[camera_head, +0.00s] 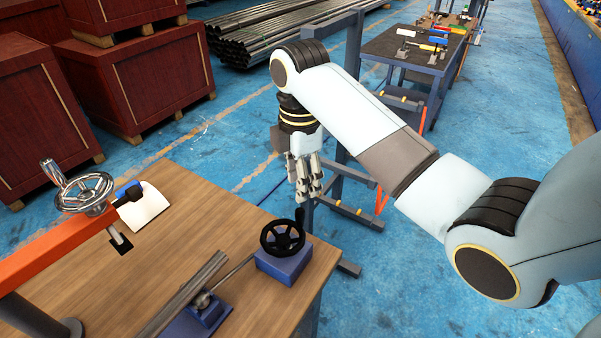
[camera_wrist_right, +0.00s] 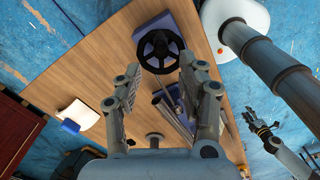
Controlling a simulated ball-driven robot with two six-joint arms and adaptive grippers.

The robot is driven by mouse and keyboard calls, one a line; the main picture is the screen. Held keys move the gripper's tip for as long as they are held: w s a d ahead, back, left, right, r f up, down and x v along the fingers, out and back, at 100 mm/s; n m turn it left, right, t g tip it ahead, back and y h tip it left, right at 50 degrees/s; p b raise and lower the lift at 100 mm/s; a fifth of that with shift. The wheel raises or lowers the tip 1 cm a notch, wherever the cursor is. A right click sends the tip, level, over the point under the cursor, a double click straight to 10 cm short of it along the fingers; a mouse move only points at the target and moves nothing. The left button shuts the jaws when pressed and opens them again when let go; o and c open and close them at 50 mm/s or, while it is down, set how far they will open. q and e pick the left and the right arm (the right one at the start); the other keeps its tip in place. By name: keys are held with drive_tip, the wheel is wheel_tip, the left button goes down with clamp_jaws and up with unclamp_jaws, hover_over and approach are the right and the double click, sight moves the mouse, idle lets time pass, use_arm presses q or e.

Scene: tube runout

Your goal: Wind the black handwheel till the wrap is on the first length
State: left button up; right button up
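The black handwheel (camera_head: 282,237) is a spoked wheel with an upright handle, on a blue block (camera_head: 284,265) at the wooden table's corner. It also shows in the right wrist view (camera_wrist_right: 160,50). A thin rod runs from the block to a blue stand (camera_head: 205,312) near a grey tube (camera_head: 185,292). I cannot make out a wrap or marked lengths on the tube. My right gripper (camera_head: 306,190) points down near the wheel, apart from it. Its fingers (camera_wrist_right: 160,76) are spread and empty. My left gripper (camera_wrist_right: 261,130) shows small in the right wrist view; its opening is unclear.
A chrome handwheel (camera_head: 85,192) on an orange arm stands at the left of the table (camera_head: 190,210). A white sheet (camera_head: 146,207) with a blue item lies beside it. Red crates (camera_head: 135,85) and a tool cart (camera_head: 410,47) stand behind. Blue floor lies right of the table.

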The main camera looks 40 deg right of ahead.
sight(300, 210)
drive_tip(key=shift+f, duration=4.35)
clamp_jaws()
drive_tip(key=shift+s+a+f, duration=0.1)
